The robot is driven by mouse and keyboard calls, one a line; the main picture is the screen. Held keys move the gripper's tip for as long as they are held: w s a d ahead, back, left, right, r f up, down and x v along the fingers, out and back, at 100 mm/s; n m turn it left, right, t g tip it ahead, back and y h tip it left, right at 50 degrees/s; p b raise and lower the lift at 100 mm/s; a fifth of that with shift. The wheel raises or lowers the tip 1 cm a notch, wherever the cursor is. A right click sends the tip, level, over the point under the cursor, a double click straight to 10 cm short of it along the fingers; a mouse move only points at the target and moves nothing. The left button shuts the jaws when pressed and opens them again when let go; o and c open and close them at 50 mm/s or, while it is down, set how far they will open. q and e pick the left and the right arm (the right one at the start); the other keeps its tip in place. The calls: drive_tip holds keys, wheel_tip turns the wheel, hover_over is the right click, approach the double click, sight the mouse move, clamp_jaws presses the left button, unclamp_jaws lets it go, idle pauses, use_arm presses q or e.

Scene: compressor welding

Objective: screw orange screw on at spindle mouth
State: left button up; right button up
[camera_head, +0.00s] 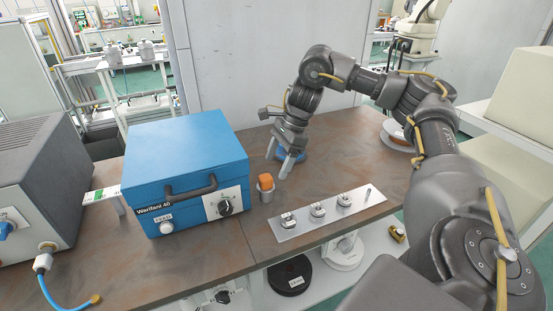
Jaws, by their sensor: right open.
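An orange piece (265,181), which looks like the orange screw, sits upright in the top of a small grey cylinder (266,194) on the brown table. My right gripper (279,165) points down just behind and to the right of it, with the fingers apart and nothing between them. The fingers look apart from the orange piece. A blue round thing (295,156) shows partly behind the fingers. I cannot tell which part is the spindle mouth. My left gripper is not in view.
A blue box with a handle (183,157) stands close left of the orange piece. A metal plate with several small fittings (334,219) lies at the front right. A grey machine (38,165) stands at far left. The brown table (343,160) is clear right of the gripper.

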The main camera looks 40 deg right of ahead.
sight(262, 178)
drive_tip(key=x, duration=0.8)
drive_tip(key=shift+f, duration=0.25)
drive_tip(key=shift+x, duration=0.8)
drive_tip(key=c, duration=1.4)
drive_tip(key=shift+r+p, duration=0.15)
drive_tip(key=shift+p, duration=0.15)
drive_tip(key=shift+r, duration=0.2)
drive_tip(key=shift+r+p, duration=2.8)
drive_tip(key=shift+r, duration=0.45)
